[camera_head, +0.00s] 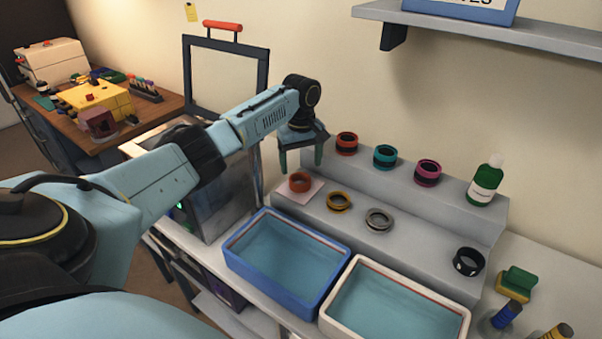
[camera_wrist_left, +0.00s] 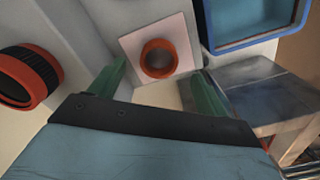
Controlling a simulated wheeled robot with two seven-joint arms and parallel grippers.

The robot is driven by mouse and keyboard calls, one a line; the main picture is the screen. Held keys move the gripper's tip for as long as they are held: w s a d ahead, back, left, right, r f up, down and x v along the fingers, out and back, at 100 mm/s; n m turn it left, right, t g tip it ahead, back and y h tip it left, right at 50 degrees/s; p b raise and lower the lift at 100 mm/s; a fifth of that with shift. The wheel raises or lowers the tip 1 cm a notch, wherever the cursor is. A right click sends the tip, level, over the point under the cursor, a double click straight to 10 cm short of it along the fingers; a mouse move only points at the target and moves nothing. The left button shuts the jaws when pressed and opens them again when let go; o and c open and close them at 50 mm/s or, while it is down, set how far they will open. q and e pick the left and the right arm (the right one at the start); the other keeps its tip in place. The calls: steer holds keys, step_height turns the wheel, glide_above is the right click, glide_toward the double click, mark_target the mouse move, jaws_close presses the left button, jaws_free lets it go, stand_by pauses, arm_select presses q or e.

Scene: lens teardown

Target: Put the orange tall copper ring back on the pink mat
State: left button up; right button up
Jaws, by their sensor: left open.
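The orange copper ring (camera_head: 300,182) sits on the pink mat (camera_head: 316,189) on the lower step of the grey stand. In the left wrist view the ring (camera_wrist_left: 147,56) lies flat within the mat (camera_wrist_left: 126,45), with bare mat around it. My left gripper (camera_head: 301,170) is open just above the ring, its green fingers apart. In the left wrist view the left gripper (camera_wrist_left: 155,75) has nothing between its fingers, and the ring shows beyond them. My right gripper is not in view.
Gold (camera_head: 339,202) and grey (camera_head: 379,219) rings sit right of the mat. Red-black (camera_head: 347,143), teal (camera_head: 385,156) and magenta (camera_head: 427,172) rings stand on the upper step by a green bottle (camera_head: 485,181). Blue (camera_head: 232,258) and white (camera_head: 330,322) trays are in front.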

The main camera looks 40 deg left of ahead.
arm_select(q)
step_height(320, 180, up, 6)
stand_by(0.7)
